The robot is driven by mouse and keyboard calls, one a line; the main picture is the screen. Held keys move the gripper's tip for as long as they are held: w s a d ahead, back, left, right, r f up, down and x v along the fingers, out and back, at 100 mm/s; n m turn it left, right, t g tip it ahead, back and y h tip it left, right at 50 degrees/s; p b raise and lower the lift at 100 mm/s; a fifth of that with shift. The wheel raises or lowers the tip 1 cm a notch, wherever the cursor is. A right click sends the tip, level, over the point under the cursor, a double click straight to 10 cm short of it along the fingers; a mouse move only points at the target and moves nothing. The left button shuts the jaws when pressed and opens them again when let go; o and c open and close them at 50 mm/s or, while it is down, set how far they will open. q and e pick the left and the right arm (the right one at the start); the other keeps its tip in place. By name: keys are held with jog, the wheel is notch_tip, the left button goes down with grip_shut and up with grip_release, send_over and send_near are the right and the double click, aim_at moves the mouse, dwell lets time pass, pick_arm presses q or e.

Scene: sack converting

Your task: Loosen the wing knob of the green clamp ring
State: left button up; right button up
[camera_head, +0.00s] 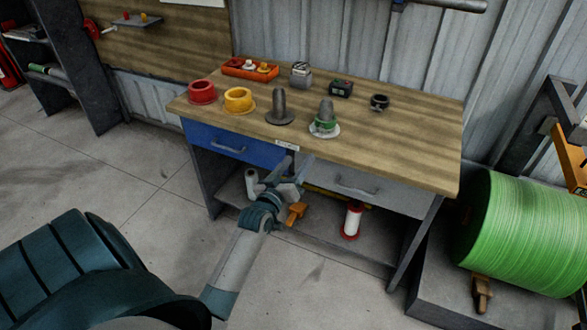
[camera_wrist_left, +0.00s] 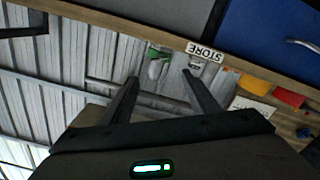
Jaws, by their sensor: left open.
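The green clamp ring (camera_head: 325,125) sits around the foot of a grey spout on a pale round base, near the front edge of the wooden bench. Its wing knob is too small to make out. In the left wrist view the green ring (camera_wrist_left: 160,49) shows upside down, beyond the fingers and just past the bench edge. My left gripper (camera_head: 289,172) is open and empty in front of the drawers, below and left of the ring and apart from it. It also shows in the left wrist view (camera_wrist_left: 162,88). My right gripper is not in view.
The workbench (camera_head: 410,150) also holds a red ring (camera_head: 202,92), a yellow ring (camera_head: 239,99), a second grey spout (camera_head: 279,108), a black ring (camera_head: 379,102) and an orange tray (camera_head: 235,67).

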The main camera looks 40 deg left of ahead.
pick_arm(q)
jog(key=shift+v, duration=1.05)
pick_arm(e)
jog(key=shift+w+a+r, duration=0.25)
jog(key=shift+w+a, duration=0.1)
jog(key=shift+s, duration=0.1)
pick_arm(q)
jog(key=s+d+f+m+g+h, duration=0.15)
jog(key=d+f, duration=0.25)
jog(key=f, duration=0.5)
jog(key=s+d+f+m+g+h, duration=0.1)
jog(key=s+d+f+m+g, duration=0.15)
jog(key=d+f, duration=0.45)
jog(key=s+d+f+m+g+h, duration=0.1)
jog(key=s+d+f, duration=0.15)
jog(key=f, duration=0.85)
jog(key=s+d+f+m+g+h, duration=0.1)
jog(key=s+d+f+m+g, duration=0.1)
jog(key=s+d+f, duration=0.5)
jog(key=s+d+f+m+g+h, duration=0.1)
jog(key=s+d+f+m+g, duration=0.2)
jog(key=s+d+f, duration=0.4)
jog(key=s+f, duration=0.9)
jog(key=s, duration=0.3)
jog(key=shift+s+h, duration=0.35)
jog(key=shift+s, duration=0.05)
